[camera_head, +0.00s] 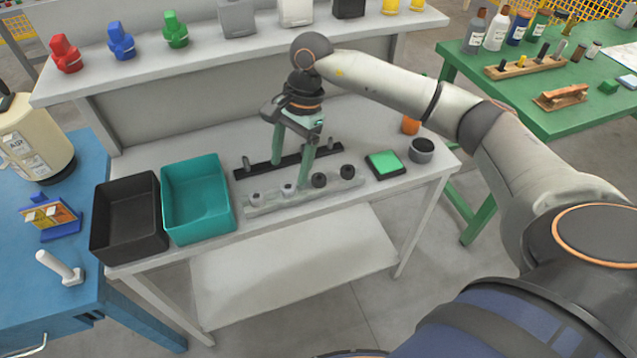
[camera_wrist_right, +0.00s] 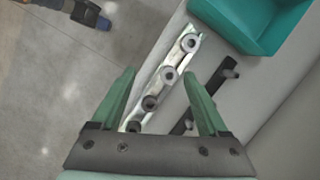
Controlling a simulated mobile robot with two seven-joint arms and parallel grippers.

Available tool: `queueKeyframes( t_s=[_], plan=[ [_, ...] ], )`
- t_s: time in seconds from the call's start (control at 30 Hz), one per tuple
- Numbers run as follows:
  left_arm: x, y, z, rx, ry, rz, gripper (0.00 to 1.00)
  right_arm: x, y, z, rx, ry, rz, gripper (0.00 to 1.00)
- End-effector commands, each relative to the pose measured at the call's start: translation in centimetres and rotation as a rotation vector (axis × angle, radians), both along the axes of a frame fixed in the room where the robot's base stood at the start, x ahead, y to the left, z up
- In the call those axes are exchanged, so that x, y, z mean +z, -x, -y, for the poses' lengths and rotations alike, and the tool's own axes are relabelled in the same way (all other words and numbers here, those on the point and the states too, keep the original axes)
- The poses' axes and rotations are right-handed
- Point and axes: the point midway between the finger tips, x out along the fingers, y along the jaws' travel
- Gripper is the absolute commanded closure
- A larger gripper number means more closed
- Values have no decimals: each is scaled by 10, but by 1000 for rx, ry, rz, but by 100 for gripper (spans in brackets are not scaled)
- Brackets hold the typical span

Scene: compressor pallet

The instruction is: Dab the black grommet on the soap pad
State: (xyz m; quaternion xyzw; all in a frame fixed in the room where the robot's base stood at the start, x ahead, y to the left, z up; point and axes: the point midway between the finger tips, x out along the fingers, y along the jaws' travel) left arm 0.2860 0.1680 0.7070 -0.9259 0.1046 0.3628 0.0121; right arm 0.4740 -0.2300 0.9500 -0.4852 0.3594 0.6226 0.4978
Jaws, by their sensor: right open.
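Two black grommets, (camera_head: 319,180) and (camera_head: 347,171), sit on a light grey rail (camera_head: 270,206). They also show in the right wrist view, as a black grommet (camera_wrist_right: 150,103) and another (camera_wrist_right: 133,127) between and behind my fingers. The soap pad (camera_head: 384,163) is a bright green square in a black tray, right of the rail. My right gripper (camera_head: 290,173) points down over the rail, open and empty, with its green fingers apart. In the wrist view the right gripper (camera_wrist_right: 160,74) spans the rail. My left gripper is not in view.
Two grey grommets, (camera_head: 255,197) and (camera_head: 288,189), share the rail. A dark rail with pegs (camera_head: 262,167) lies behind. A dark cup (camera_head: 421,150) stands right of the pad. A teal bin (camera_head: 228,215) and black bin (camera_head: 128,252) stand left.

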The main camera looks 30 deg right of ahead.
Motion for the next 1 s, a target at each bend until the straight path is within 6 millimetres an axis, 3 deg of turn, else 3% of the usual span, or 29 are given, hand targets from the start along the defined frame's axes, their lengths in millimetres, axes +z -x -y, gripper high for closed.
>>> queueKeyframes(
  t_s=[0.03,0.1,0.23,0.6,0.83,1.0],
  plan=[
    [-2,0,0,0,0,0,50,9,-7,25,11,86,23,23],
    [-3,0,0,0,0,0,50,19,-10,51,24,178,35,23],
    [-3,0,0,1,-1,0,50,26,-12,75,32,265,37,23],
    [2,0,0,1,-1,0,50,-31,-11,78,34,278,34,23],
    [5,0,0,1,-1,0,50,-48,-12,77,35,275,37,23],
    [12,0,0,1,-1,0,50,-74,-11,77,35,275,33,23]
  ],
)
